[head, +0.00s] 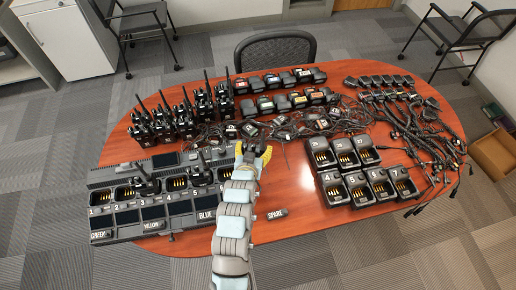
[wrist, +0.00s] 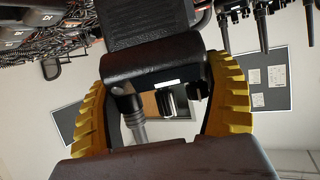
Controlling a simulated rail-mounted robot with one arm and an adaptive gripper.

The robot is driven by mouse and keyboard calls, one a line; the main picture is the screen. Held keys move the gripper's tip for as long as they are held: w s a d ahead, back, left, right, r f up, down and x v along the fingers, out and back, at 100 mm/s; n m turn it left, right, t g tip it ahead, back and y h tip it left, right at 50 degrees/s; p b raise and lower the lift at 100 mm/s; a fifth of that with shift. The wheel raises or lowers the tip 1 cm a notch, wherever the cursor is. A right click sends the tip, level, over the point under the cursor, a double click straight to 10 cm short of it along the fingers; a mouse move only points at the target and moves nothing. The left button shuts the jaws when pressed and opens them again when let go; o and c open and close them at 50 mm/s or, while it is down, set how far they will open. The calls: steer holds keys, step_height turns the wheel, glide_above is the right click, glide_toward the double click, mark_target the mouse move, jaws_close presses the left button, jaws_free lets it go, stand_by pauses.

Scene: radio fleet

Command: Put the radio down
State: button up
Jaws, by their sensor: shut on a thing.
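My gripper (head: 254,152), with yellow ribbed fingers, is over the middle of the table, just right of the long charger. In the wrist view my gripper (wrist: 160,80) has a finger on each side of a black radio (wrist: 150,62), shut on it. The radio is mostly hidden in the head view, so its height above the table is unclear. The long multi-bay charger (head: 128,217) lies at the front left with bays marked GREEN, YELLOW and BLUE. Two radios (head: 146,182) stand in its bays; other bays are empty.
Several upright radios (head: 160,122) stand at the back left. Batteries (head: 282,103), tangled cables and speaker mics (head: 405,115) fill the back and right. Numbered single chargers (head: 345,152) stand right of centre. The SPARE label (head: 277,214) has bare table (head: 290,190) around it.

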steer(key=w+d+f, duration=0.1)
steer(key=w+f, duration=0.4)
steer(key=f, duration=0.4)
steer(key=shift+w+b, duration=0.25)
steer(key=shift+b, duration=0.1)
steer(key=shift+d+f, duration=0.1)
steer(key=shift+f, duration=0.05)
steer(key=o, duration=1)
steer(key=shift+o, duration=0.2)
steer(key=shift+r, duration=0.2)
